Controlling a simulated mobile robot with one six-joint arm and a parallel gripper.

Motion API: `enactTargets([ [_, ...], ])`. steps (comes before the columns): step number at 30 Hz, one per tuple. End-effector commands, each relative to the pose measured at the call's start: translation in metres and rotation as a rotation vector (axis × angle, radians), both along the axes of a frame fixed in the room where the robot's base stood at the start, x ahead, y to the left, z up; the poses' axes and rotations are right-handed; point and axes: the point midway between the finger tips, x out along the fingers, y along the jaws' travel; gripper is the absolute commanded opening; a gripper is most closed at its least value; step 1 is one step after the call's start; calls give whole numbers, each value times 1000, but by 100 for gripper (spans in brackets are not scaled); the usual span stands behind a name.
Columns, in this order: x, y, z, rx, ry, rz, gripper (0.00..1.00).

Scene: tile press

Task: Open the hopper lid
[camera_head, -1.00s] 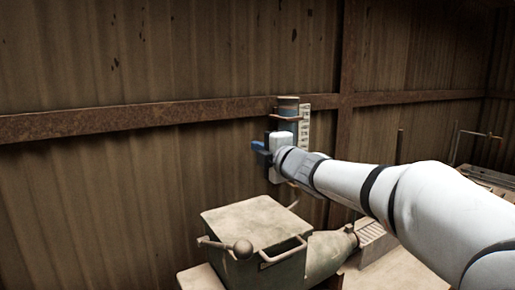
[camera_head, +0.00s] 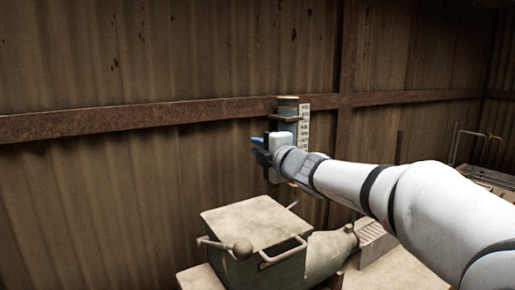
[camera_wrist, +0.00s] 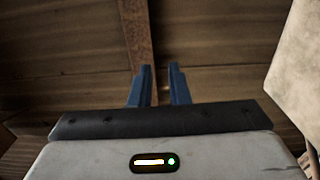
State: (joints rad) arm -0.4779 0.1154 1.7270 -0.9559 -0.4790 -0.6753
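The hopper (camera_head: 228,258) is a grey-green box at the lower middle of the head view. Its pale flat lid (camera_head: 250,221) lies shut on top. A bar handle (camera_head: 284,252) is on its front right edge. My gripper (camera_head: 256,146) is in the air above and behind the lid, near the wall, touching nothing that I can see. In the wrist view its blue fingers (camera_wrist: 159,75) stand apart with nothing between them. A pale flat surface (camera_wrist: 300,80) at the right edge there may be the lid; I cannot tell.
A tube gauge with a white scale (camera_head: 304,126) is on the wall beside my gripper. A pipe body (camera_head: 330,253) joins the hopper's right side. The space left of my gripper is free.

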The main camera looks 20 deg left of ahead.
Motion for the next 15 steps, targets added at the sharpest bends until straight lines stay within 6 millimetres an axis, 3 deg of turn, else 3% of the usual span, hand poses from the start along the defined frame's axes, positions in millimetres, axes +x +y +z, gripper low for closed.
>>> enactTargets([
  [6, 0, 0, 0, 0, 0, 0, 32],
  [15, -3, -5, 0, 0, -1, -1, 32],
])
